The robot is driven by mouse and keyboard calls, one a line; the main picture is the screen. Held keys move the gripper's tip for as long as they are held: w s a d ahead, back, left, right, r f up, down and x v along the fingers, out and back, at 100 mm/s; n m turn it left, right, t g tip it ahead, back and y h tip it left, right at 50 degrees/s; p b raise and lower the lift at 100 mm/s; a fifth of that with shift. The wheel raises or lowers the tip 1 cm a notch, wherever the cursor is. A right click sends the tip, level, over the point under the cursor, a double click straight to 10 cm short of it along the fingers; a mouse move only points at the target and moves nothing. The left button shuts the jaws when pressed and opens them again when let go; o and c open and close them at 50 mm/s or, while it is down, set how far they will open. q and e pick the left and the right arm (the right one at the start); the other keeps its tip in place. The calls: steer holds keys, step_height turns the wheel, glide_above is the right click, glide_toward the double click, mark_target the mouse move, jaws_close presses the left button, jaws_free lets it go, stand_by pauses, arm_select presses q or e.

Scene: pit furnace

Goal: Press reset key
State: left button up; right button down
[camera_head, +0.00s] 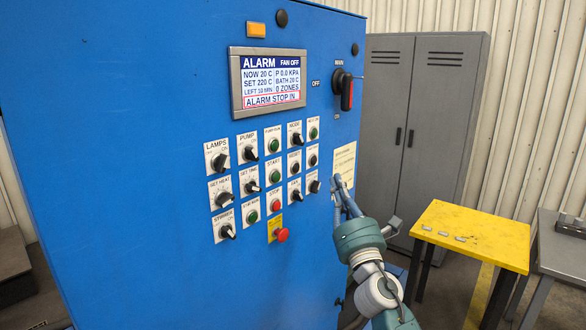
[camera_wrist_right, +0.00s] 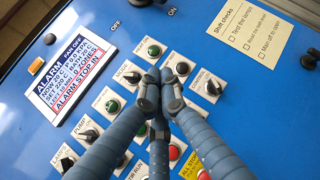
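The blue cabinet front holds rows of labelled knobs and buttons. A black button (camera_head: 294,168), right of the green START button (camera_head: 274,176), appears to be the reset key; its label is too small to read surely. My right gripper (camera_head: 339,181) is at the panel's right, in front of the cabinet, fingers pointing up toward it. In the wrist view its blue-grey fingers (camera_wrist_right: 160,80) are drawn together with nothing visible between them. They cover the panel's middle, apparently including that black button. Whether the tips touch the panel cannot be told. My left gripper is out of view.
The screen (camera_head: 270,80) reads ALARM, FAN OFF, ALARM STOP IN. A red mushroom button (camera_head: 281,235) sits below the keys. A red-black main switch (camera_head: 346,92) is at upper right. A yellow table (camera_head: 480,232) and grey locker (camera_head: 425,130) stand right of the cabinet.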

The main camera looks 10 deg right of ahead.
mark_target(296, 168)
steer(key=shift+r, duration=0.3)
steer(key=shift+a, duration=0.1)
steer(key=w+a+b, duration=0.4)
steer(key=w+a, duration=0.1)
steer(key=w, duration=0.2)
steer(key=shift+a+b, duration=0.2)
steer(key=shift+b, duration=0.1)
stand_by(1.4)
steer(key=shift+w+a+b, duration=0.25)
steer(key=shift+w+b, duration=0.05)
